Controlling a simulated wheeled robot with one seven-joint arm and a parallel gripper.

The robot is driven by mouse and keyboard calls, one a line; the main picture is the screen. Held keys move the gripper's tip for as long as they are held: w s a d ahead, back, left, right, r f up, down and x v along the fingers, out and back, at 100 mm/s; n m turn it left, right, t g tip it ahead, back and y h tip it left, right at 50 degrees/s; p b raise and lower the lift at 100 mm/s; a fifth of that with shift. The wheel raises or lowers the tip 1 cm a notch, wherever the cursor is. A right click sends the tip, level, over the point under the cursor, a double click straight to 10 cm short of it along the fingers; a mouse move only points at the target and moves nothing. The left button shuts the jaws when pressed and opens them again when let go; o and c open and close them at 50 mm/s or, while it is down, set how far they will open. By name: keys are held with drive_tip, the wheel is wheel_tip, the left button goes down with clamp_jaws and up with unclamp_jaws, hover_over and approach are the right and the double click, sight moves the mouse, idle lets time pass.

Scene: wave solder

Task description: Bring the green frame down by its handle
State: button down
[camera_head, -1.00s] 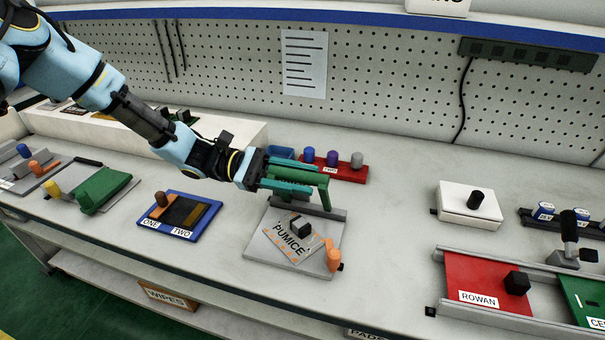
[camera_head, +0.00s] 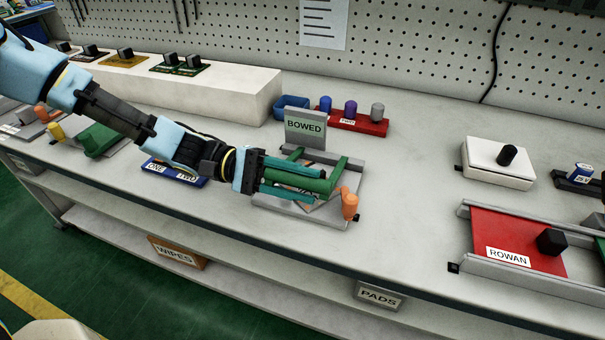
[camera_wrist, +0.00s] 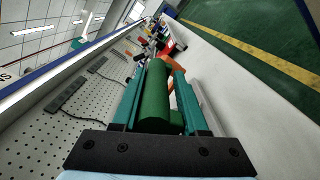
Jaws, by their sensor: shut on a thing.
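The green frame (camera_head: 341,169) lies low over the grey fixture (camera_head: 325,220) in the head view, its side bars reaching back toward the hinge side. My gripper (camera_head: 318,183) is shut on the frame's handle at the front of the fixture. In the wrist view the thick green handle (camera_wrist: 155,100) lies between the teal fingers. The board in the fixture is mostly hidden under my gripper and the frame. I cannot tell whether the frame touches it. A grey upright sign reading BOWED (camera_head: 305,128) stands behind the fixture.
An orange knob (camera_head: 349,203) stands at the fixture's right front corner. A red rack (camera_head: 360,124) with coloured pegs is behind, beside a blue bin (camera_head: 291,107). A white block (camera_head: 497,164) and red ROWAN panel (camera_head: 515,240) lie right. Bare bench separates them from the fixture.

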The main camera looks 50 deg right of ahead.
sight(265, 179)
drive_tip(key=shift+a+f, duration=0.1)
drive_tip(key=shift+f, duration=0.35)
drive_tip(key=c, duration=0.6)
unclamp_jaws()
drive_tip(key=b+v, duration=0.2)
drive_tip(key=v, duration=0.8)
drive_tip(key=shift+w+a+r+b, duration=0.1)
drive_tip(key=shift+w+a+b, duration=0.1)
drive_tip(key=shift+w+b, duration=0.15)
